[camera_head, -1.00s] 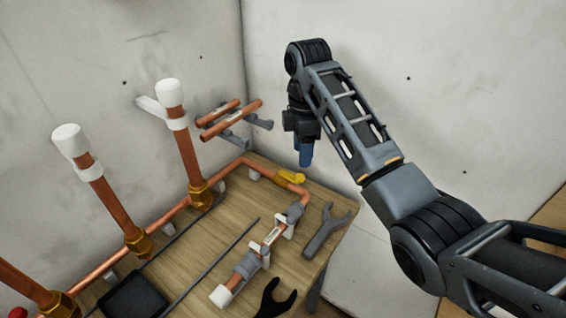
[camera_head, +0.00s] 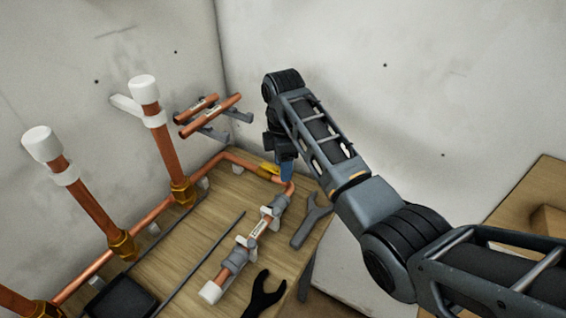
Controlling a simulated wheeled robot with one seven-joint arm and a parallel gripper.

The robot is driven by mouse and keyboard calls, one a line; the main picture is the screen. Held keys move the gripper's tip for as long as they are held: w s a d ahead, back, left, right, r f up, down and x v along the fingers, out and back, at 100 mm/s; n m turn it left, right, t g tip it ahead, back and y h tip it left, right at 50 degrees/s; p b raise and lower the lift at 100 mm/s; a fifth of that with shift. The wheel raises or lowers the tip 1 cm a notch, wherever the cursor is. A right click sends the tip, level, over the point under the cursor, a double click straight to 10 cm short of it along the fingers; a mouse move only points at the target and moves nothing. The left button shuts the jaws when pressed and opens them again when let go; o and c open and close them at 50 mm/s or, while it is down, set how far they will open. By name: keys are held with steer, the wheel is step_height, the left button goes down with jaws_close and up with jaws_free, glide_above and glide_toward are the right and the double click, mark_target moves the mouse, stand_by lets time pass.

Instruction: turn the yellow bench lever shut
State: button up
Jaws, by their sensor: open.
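The yellow bench lever (camera_head: 268,169) sits on the copper pipe near the bench's far corner, just before the pipe bends toward the front. My gripper (camera_head: 287,178) points down with its blue fingertips right at the lever's right end. The fingers overlap part of the lever and pipe in this view, so I cannot tell whether they touch it or straddle it. The gap between the fingers is hard to see from here. The lever's right part is hidden behind my gripper.
The wooden bench (camera_head: 195,245) carries a grey wrench (camera_head: 311,222), a black forked tool (camera_head: 263,296), a thin dark rod (camera_head: 200,266) and a black tray (camera_head: 122,298). Upright copper pipes with white caps (camera_head: 143,90) stand at left. Two short pipes rest on a wall rack (camera_head: 212,131).

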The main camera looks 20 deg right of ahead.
jaws_close()
stand_by(0.3)
steer(key=shift+a, duration=0.1)
steer(key=a+m, duration=0.6)
steer(key=m, duration=0.8)
steer(key=shift+a+m, duration=0.25)
steer(key=shift+m, duration=0.15)
steer(key=shift+w, duration=0.1)
stand_by(0.5)
